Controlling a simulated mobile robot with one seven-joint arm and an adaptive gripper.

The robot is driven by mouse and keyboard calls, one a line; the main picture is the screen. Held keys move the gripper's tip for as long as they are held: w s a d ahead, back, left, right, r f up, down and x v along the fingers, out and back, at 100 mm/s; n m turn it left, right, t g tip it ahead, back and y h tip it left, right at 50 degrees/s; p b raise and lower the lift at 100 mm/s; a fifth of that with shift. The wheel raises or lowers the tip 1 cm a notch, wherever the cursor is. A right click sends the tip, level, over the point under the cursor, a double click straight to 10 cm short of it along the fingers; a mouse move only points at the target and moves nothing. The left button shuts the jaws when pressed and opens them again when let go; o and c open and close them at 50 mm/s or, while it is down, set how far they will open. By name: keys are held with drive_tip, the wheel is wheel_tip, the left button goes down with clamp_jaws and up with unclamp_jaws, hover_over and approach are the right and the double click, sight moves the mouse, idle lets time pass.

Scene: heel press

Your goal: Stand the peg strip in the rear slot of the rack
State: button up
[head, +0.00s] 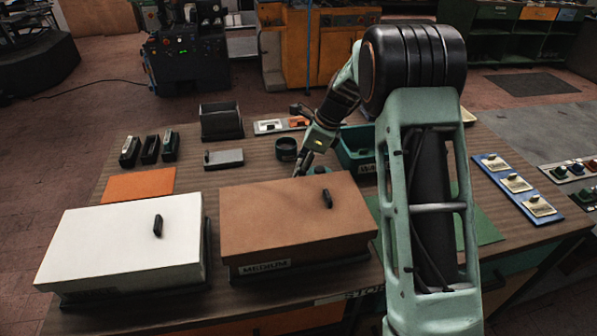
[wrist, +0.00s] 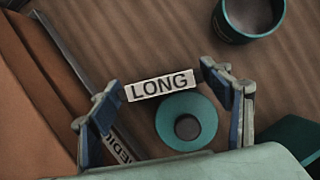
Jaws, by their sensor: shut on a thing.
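In the wrist view my gripper (wrist: 164,92) has its two fingers on either side of a pale strip labelled LONG (wrist: 160,86), which spans the gap between the fingertips. I cannot tell for sure that it is the peg strip, and no pegs show on it. In the head view my gripper's tip is mostly hidden behind the brown box. I cannot clearly identify the rack. A dark open-topped holder (head: 221,121) stands at the table's back left, and its inside slots are not clear.
A brown MEDIUM box (head: 295,220) and a white-lidded box (head: 125,245) fill the table's front. A round cup (head: 286,149) stands near my gripper. A blue tray (head: 515,190) lies at right.

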sight(298, 166)
wheel_tip(298, 166, up, 3)
drive_tip(key=shift+w+r, duration=0.1)
drive_tip(key=w+a+r+p, duration=0.5)
drive_tip(key=w+a+r, duration=0.2)
drive_tip(key=w, duration=0.5)
drive_tip(key=shift+r, duration=1.3)
drive_tip(key=shift+s+p, duration=0.1)
drive_tip(key=shift+p, duration=0.2)
